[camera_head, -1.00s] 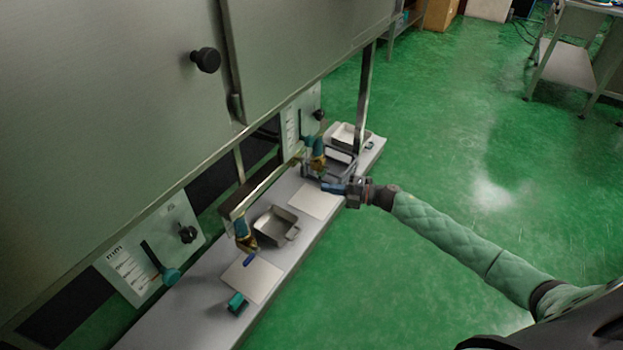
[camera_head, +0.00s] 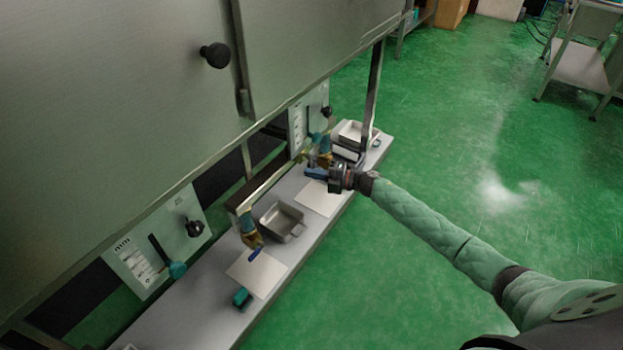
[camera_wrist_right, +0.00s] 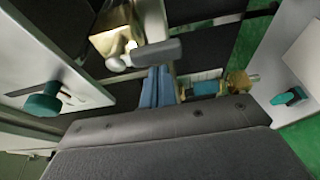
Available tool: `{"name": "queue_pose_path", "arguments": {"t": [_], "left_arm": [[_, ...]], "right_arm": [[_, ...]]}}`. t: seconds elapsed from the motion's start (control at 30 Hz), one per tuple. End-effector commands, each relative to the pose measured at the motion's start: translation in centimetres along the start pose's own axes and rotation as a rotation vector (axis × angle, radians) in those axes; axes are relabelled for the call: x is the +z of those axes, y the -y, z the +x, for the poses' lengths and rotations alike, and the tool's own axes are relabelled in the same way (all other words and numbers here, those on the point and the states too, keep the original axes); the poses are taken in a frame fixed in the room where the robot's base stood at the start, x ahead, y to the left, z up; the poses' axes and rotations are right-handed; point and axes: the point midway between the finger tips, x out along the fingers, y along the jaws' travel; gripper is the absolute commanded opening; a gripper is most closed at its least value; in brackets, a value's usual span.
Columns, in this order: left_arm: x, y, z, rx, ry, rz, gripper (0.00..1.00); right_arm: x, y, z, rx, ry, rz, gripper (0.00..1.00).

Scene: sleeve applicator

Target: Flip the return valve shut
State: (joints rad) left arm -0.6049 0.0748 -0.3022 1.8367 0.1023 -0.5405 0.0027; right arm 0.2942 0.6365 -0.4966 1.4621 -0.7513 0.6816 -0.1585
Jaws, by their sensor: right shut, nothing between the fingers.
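A brass valve (camera_head: 325,148) sits on the pipe at the far end of the grey bench. In the right wrist view, a brass valve body (camera_wrist_right: 112,38) with a dark grey lever (camera_wrist_right: 158,52) is close ahead. My right gripper (camera_head: 307,172) is beside the far valve, shut and empty. In the right wrist view its blue fingertips (camera_wrist_right: 158,70) are just below the lever; I cannot tell whether they touch. A second brass valve (camera_head: 249,230) with a blue handle (camera_head: 256,252) is nearer on the same pipe. No label shows which is the return valve. My left gripper is out of view.
A large metal cabinet (camera_head: 110,110) overhangs the bench (camera_head: 185,318). A metal pan (camera_head: 282,221), white sheets (camera_head: 257,273) and a teal item (camera_head: 242,298) lie on the bench. An upright post (camera_head: 373,95) stands behind the gripper.

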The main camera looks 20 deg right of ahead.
Motion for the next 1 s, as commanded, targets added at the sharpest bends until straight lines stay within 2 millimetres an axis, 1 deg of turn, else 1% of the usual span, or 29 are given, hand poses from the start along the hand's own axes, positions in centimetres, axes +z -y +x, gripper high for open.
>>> {"name": "queue_pose_path", "arguments": {"t": [0.13, 0.47, 1.0], "left_arm": [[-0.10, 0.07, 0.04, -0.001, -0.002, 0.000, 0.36], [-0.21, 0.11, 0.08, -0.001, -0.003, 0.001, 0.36], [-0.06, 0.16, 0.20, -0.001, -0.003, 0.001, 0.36]], "right_arm": [[0.36, 0.04, -0.15, 0.000, 0.000, 0.001, 0.00], [0.37, 0.01, -0.17, -0.001, 0.000, -0.002, 0.00], [0.75, 0.11, -0.31, -0.029, 0.000, -0.085, 0.00]]}}
